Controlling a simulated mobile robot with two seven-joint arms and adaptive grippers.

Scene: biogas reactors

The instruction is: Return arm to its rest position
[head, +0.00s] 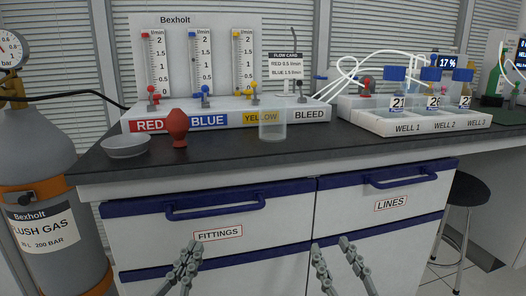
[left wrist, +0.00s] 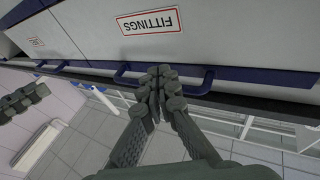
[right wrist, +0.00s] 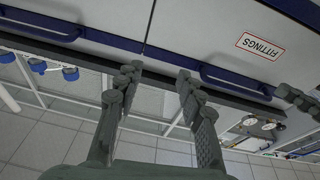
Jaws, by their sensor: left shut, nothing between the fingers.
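My left gripper (head: 187,252) is shut and empty, low in the head view in front of the FITTINGS drawer (head: 150,232). In the left wrist view its fingertips (left wrist: 160,80) meet, close below the FITTINGS label (left wrist: 148,24). My right gripper (head: 332,246) is in front of the cabinet, right of the left one. In the right wrist view its fingers (right wrist: 157,78) stand apart with nothing between them, so it is open. Both grippers are below the bench top and appear apart from the drawers.
The dark bench top (head: 225,148) carries a shallow dish (head: 125,147), a red bulb-shaped object (head: 177,127), a clear beaker (head: 272,126), the flowmeter panel (head: 222,62) and several blue-capped bottles (head: 397,90). Blue drawer handles (head: 218,212) stick out. A gas cylinder (head: 30,160) stands left, a stool (head: 468,188) right.

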